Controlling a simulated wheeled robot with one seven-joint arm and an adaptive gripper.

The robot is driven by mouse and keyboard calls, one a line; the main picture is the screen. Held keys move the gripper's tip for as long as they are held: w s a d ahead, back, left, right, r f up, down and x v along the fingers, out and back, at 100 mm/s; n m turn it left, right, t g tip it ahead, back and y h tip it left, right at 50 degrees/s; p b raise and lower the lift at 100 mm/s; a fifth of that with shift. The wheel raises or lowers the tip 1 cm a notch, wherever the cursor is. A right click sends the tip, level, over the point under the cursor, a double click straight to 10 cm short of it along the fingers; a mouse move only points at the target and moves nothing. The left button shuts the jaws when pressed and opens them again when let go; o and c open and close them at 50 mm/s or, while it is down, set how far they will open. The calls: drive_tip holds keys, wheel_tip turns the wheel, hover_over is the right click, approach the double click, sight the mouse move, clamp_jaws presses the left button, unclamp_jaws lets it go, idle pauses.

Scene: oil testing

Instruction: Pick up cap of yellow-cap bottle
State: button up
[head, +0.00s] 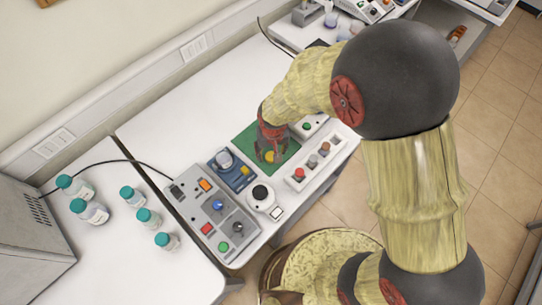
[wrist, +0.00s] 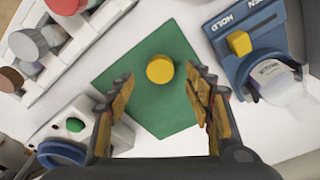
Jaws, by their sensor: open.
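A yellow cap (wrist: 160,69) lies on a green mat (wrist: 135,85) in the wrist view, with bare mat around it. My gripper (wrist: 155,85) is open and empty, its two fingers on either side and slightly short of the cap in the picture. In the head view my gripper (head: 269,155) is over the green mat (head: 243,137), and the yellow cap (head: 270,156) shows between its fingers. A clear bottle (wrist: 284,86) sits in a blue device (wrist: 222,30) at the right of the wrist view. I cannot tell if the cap belongs to it.
A white rack (head: 326,160) with several capped bottles stands right of the mat. Several teal-capped bottles (head: 150,219) stand on the left table. The table (head: 190,125) behind the mat is clear.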

sight(271, 156)
drive_tip(key=f, duration=0.3)
drive_tip(key=shift+w+a+f, duration=0.1)
drive_tip(key=shift+w, duration=0.1)
drive_tip(key=c, duration=0.4)
drive_tip(key=c, duration=0.3)
drive_tip(key=shift+c, duration=0.8)
